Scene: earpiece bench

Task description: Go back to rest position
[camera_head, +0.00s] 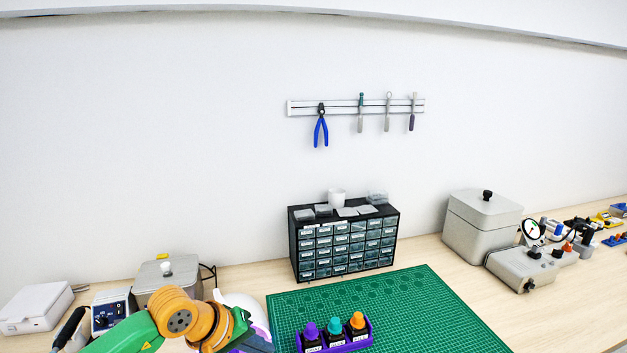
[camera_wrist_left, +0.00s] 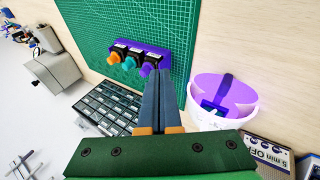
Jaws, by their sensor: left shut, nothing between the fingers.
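My left arm (camera_head: 180,322), green and orange, comes in at the bottom left of the head view; its fingers are not clear there. In the left wrist view my left gripper (camera_wrist_left: 161,73) is shut and empty, its dark fingers side by side. They appear between a purple tray (camera_wrist_left: 151,47) of small dark bottles and a white tub (camera_wrist_left: 222,124) with a purple inside. The tray (camera_head: 340,347) also shows in the head view, with purple, teal and orange caps. The tub (camera_head: 238,299) is partly hidden behind my left arm there. My right gripper is not in view.
A green cutting mat (camera_head: 430,302) lies under the tray. A black drawer cabinet (camera_head: 344,241) stands behind it. Grey boxes (camera_head: 482,224) and instruments stand at right; a white case (camera_head: 34,308) and devices at left. Tools hang on a wall rail (camera_head: 340,107). The mat's right part is clear.

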